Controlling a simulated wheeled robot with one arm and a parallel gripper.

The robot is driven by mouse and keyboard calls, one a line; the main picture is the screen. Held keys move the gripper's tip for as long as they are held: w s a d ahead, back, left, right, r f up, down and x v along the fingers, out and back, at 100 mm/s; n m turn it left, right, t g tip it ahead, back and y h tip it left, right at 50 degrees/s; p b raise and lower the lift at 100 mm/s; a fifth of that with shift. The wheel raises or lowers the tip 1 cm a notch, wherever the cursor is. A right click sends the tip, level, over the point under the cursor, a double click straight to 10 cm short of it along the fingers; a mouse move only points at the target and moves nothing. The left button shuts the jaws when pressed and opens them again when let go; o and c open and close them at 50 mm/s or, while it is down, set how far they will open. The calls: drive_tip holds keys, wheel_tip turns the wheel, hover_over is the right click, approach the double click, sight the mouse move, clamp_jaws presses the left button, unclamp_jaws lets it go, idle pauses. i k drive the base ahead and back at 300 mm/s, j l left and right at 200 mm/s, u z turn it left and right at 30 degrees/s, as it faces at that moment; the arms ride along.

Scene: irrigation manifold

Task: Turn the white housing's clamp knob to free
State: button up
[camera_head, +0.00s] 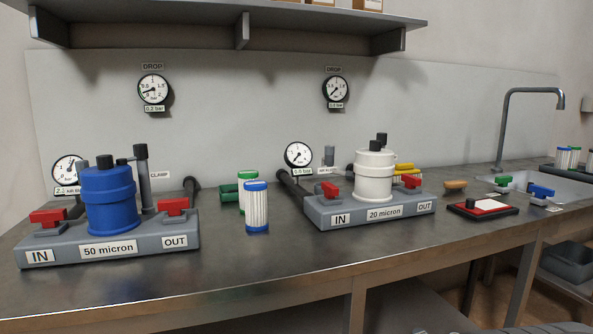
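The white housing (374,178) stands upright on a grey base (330,212) labelled "20 micron", right of the middle of the bench. A black cap (375,146) sits on top of its lid. Just behind and right, a second black knob (382,138) shows above the lid; its post is mostly hidden by the housing. I cannot tell its clamp setting, and no clamp label shows at this housing. Red valve handles, left (332,191) and right (411,181), flank the housing.
A blue housing (109,200) stands at left with its own knobbed post (142,175) by a "CLAMP" label. Blue-capped (256,210) and green-capped (247,190) cartridges stand between the bases. A red-and-white item on a black tray (483,208) lies right. The front bench strip is clear.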

sight(382, 136)
drive_tip(key=i+l, duration=0.1)
drive_tip(key=l, duration=0.25)
drive_tip(key=i+l+u, duration=0.1)
drive_tip(key=l, duration=0.3)
drive_tip(key=l+u, duration=0.15)
drive_tip(key=l, duration=0.2)
drive_tip(key=k+l+u, duration=0.15)
drive_tip(key=l, duration=0.2)
drive_tip(key=l+u, duration=0.2)
drive_tip(key=k+l, duration=0.05)
drive_tip(key=l, duration=0.05)
